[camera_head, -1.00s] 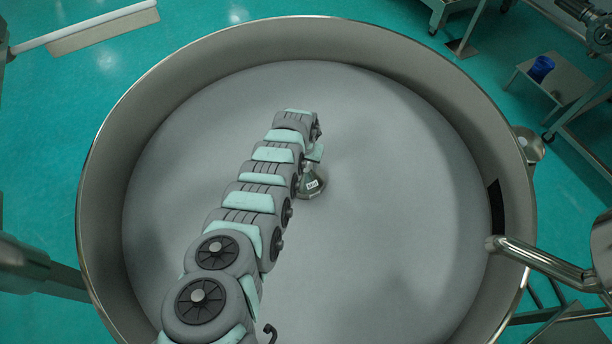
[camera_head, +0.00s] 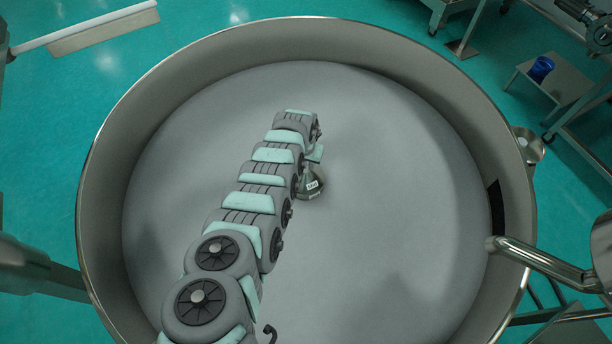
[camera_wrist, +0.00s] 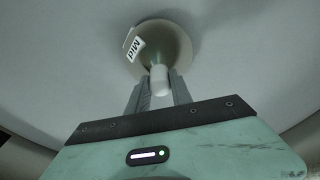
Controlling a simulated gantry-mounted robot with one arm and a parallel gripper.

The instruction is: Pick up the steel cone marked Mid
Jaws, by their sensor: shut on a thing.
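The steel cone (camera_head: 312,186) is in the sieve, just right of my arm in the head view, with a white label on its side. In the wrist view the cone (camera_wrist: 172,42) shows its wide round body and a tag with slanted letters that look like "MID". My gripper (camera_wrist: 160,82) is shut on the cone's pale narrow stem, one finger on each side. In the head view my arm hides most of the gripper and part of the cone. I cannot tell whether the cone touches the grey sieve surface (camera_head: 400,200).
A tall round metal wall (camera_head: 107,200) rings the sieve surface. A metal pipe (camera_head: 545,262) reaches the rim at the right. A blue cup (camera_head: 541,68) stands on a small table outside. The sieve surface around the cone is clear.

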